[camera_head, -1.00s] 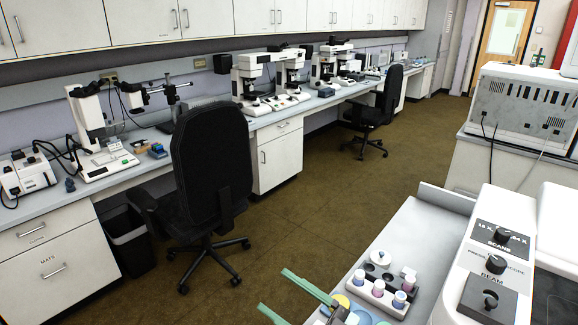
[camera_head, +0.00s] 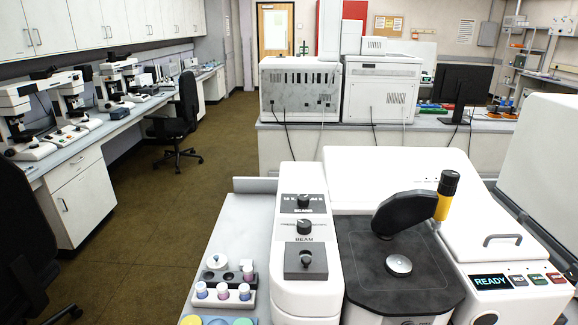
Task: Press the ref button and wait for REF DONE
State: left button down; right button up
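The infrared microscope's white instrument body (camera_head: 400,165) stands at the front right. Its small dark display (camera_head: 491,282) reads READY in cyan. A black arm with a yellow and black upright piece (camera_head: 443,200) stands over the dark stage plate (camera_head: 370,265), which has a round silver disc (camera_head: 398,265). Neither gripper is in view.
A white control column with SCANS and BEAM knobs (camera_head: 304,227) stands left of the stage. A rack of small capped vials (camera_head: 223,291) sits on the grey bench (camera_head: 240,215). A lid with a grey handle (camera_head: 502,239) lies behind the display. Lab benches and chairs stand farther off.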

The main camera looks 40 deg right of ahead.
aim_at(518, 280)
jog(key=z, duration=2.05)
